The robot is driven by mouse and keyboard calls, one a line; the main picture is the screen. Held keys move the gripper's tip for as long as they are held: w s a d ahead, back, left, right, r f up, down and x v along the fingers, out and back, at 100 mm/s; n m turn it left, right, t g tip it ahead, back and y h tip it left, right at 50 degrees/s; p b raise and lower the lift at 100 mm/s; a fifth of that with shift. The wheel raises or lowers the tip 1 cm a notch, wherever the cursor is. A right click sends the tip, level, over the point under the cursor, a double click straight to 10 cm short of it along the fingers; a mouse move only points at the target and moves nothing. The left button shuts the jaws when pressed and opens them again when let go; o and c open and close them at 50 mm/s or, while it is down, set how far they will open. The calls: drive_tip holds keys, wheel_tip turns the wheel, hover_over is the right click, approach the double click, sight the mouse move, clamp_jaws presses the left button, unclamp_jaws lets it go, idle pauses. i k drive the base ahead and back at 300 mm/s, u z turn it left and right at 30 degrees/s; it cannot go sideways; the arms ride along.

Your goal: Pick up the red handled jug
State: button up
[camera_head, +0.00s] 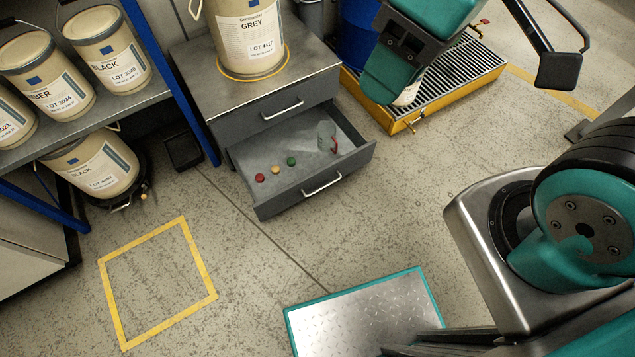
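The red-handled jug (326,134) is a small, clear or pale grey vessel standing in the open lower drawer (262,203), near its right end. Its red handle faces right and toward the front. The teal and black end of my arm, with my gripper (405,62), shows at the top right, above the yellow pallet and apart from the jug. The frame cuts it off at the top, and I cannot make out whether its fingers are open or shut. Nothing is visibly held in it.
Red, yellow and green caps (276,169) lie left of the jug. A grey-lot drum (248,38) stands on the cabinet (190,65). A blue drum (358,35) and yellow grated pallet (400,125) stand right. Shelved drums (112,58) are left. The floor ahead is mostly clear.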

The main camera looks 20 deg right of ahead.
sight(327, 130)
drive_tip(key=z, duration=0.45)
drive_tip(key=k, duration=0.55)
drive_tip(key=z, duration=0.45)
drive_tip(key=i, duration=1.15)
drive_tip(key=u, duration=1.3)
drive_tip(key=i, duration=0.5)
drive_tip(key=u, duration=0.55)
